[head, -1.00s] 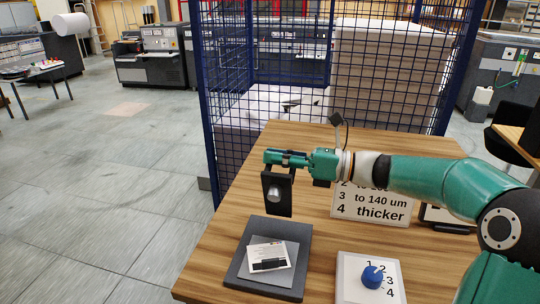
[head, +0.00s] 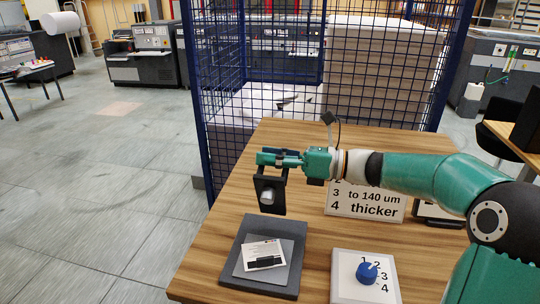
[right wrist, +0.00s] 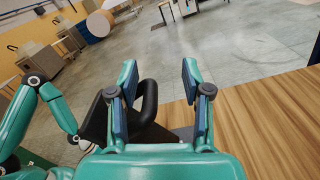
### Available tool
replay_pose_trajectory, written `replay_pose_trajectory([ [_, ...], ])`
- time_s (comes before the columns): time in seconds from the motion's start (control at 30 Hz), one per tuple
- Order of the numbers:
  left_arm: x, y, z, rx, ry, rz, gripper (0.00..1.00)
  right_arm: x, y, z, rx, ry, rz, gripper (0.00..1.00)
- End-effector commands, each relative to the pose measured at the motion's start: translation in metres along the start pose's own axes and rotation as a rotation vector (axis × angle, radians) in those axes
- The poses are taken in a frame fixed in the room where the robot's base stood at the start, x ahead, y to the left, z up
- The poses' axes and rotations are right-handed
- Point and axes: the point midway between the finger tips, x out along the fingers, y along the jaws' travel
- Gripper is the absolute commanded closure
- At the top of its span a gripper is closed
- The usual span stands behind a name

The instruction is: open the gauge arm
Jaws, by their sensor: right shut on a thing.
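The thickness gauge has a dark grey base (head: 232,262) on the wooden table, with a white card (head: 262,252) and a small black piece on it. Its black gauge arm (head: 272,206) stands raised above the back of the base, with a silver round foot (head: 267,196) on its face. My right gripper (head: 276,158) is shut on the top of the gauge arm. In the right wrist view the black arm's looped end (right wrist: 150,100) shows between the fingers, nearer the left one. The exact contact is partly hidden. My left gripper is not in view.
A white panel with a blue dial (head: 367,272) lies right of the gauge. A thickness sign (head: 365,202) stands behind it, below my right forearm. A blue mesh cage (head: 290,60) rises behind the table (head: 205,262). Floor on the left is clear.

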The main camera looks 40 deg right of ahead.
Motion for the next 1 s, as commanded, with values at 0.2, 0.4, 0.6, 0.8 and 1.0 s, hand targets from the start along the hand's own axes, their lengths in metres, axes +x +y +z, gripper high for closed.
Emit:
replay_pose_trajectory([
  [0.2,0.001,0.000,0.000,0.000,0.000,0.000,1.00,-0.029,-0.006,-0.011,0.008,0.020,-0.019,0.61],
  [0.4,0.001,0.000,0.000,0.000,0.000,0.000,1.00,-0.070,-0.004,-0.009,0.006,0.013,-0.020,0.61],
  [0.6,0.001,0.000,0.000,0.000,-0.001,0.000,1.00,-0.103,0.000,-0.005,0.002,0.006,-0.014,0.61],
  [0.8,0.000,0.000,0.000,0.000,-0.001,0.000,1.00,-0.117,0.002,-0.002,-0.001,0.002,-0.008,0.61],
  [1.0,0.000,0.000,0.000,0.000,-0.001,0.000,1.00,-0.118,0.003,-0.001,-0.002,0.001,-0.006,0.61],
])
